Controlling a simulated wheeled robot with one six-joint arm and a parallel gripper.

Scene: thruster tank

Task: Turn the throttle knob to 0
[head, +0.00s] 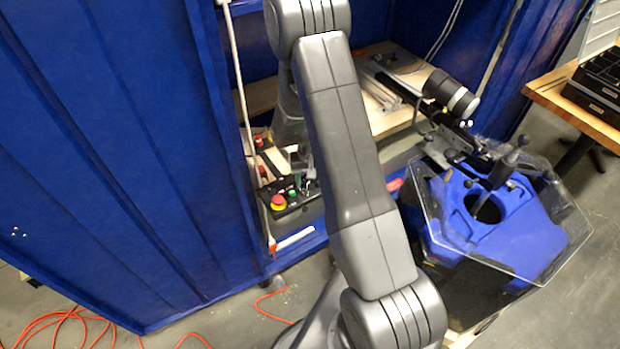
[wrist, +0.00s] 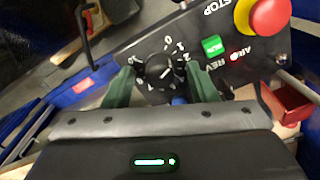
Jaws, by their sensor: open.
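The throttle knob (wrist: 155,68) is a round black knob with white marks on a black control panel, with small white numerals around it. Its exact setting is too small to read. My gripper (wrist: 161,76) is open, with one green finger on the left of the knob and one on the right. I cannot tell if the fingers touch it. In the head view the control panel (head: 296,212) sits at the blue tank's opening, and my arm hides part of that area.
On the panel, a red stop button (wrist: 270,14) and a green switch (wrist: 212,45) sit right of the knob, beside a lit red light (wrist: 236,57). In the head view, a blue machine with a clear cover (head: 450,225) stands at right, and an orange cable (head: 70,322) lies on the floor.

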